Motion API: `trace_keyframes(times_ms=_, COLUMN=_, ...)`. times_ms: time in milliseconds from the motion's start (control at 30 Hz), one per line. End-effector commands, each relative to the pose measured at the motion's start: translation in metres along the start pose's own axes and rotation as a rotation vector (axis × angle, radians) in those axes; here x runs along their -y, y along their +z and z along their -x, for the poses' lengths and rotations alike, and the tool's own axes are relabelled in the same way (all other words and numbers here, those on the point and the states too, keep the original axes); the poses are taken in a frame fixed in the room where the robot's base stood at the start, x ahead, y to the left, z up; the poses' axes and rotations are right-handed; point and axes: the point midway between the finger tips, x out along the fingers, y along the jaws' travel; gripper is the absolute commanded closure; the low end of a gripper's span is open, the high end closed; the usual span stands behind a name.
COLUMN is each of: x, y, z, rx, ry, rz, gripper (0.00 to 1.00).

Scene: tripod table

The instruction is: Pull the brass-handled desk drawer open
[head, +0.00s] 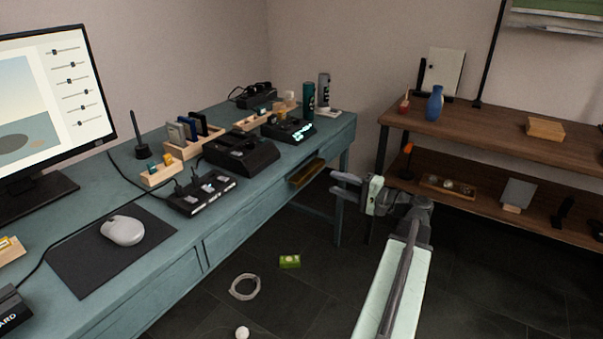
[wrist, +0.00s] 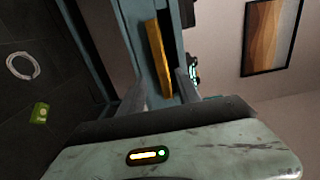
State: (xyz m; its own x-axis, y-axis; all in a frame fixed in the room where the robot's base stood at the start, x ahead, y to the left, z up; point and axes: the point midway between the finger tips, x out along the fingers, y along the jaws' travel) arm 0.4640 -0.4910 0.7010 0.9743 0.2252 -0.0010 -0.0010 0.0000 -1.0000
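The blue-green desk (head: 230,235) runs along the left side of the head view. Its brass handle (head: 306,173) is a long bar on the front near the far right end. The handle also shows in the wrist view (wrist: 159,58), running away from the camera. My gripper (head: 338,183) is just right of the handle in the head view, its fingers pointing toward it. In the wrist view my gripper (wrist: 161,90) is open, with one finger on each side of the handle's near end. No contact shows. How far the drawer stands out is hard to tell.
A wooden shelf unit (head: 480,137) stands right of my arm. A green box (head: 289,261), a coiled cable (head: 245,287) and a white ball (head: 242,332) lie on the dark floor. Several devices and a monitor (head: 50,95) stand on the desk. The floor before the handle looks clear.

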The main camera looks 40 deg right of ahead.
Motion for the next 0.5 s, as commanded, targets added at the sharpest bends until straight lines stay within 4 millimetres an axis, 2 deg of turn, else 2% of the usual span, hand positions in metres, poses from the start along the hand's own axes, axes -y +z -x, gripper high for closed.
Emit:
trace_keyframes(times_ms=133, x=0.0, y=0.0, z=-0.002, rx=0.002, ry=0.0, rz=0.0, gripper=0.6)
trace_keyframes(times_ms=233, x=0.0, y=0.001, z=-0.012, rx=0.006, ry=0.0, rz=0.0, gripper=0.6)
trace_keyframes(times_ms=500, x=0.0, y=0.003, z=-0.064, rx=0.012, ry=0.0, rz=0.0, gripper=0.6)
